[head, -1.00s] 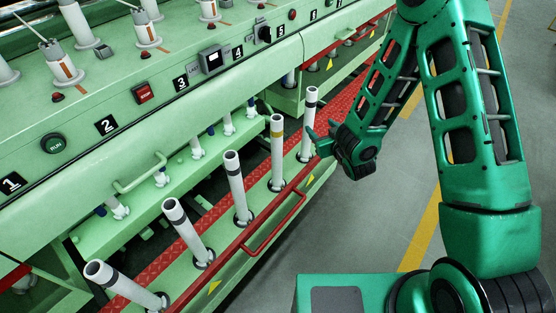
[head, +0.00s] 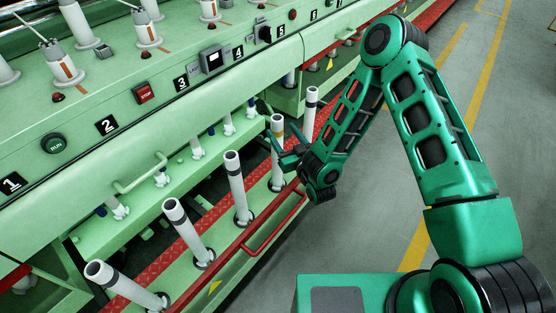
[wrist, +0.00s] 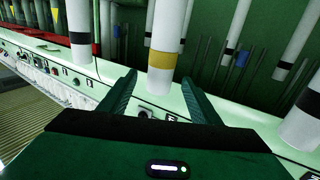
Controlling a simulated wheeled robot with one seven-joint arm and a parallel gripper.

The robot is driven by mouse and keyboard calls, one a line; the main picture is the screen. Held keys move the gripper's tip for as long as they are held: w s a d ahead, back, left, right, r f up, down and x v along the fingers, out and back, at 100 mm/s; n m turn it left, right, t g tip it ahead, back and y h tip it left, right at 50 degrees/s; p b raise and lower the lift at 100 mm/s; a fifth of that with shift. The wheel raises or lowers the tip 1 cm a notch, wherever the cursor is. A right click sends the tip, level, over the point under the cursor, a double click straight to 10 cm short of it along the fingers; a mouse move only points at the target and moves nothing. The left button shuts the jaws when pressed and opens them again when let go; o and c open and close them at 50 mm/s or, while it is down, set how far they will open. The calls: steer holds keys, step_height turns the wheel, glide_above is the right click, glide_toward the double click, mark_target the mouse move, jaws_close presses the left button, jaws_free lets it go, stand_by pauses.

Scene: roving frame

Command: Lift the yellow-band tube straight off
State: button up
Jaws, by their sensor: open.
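The yellow-band tube (head: 277,122) is white and stands upright in the row of tubes along the machine's lower rail. Its yellow band shows clearly in the wrist view, where the tube (wrist: 164,30) lies between my two fingers as seen in the picture. My gripper (head: 287,147) is open and empty beside the tube's upper part, and hides some of it in the head view. In the wrist view the fingers (wrist: 158,84) are spread to either side of the tube's end. I cannot tell whether either finger touches it.
A dark-banded tube (head: 311,105) stands just beyond, and another (head: 234,175) stands nearer. A red handrail (head: 262,240) runs in front of the row. The green machine panel (head: 160,90) overhangs behind. The grey floor (head: 370,200) at right is clear.

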mark_target(280, 128)
steer(key=shift+x, duration=2.7)
steer(key=shift+r, duration=0.1)
jaws_close()
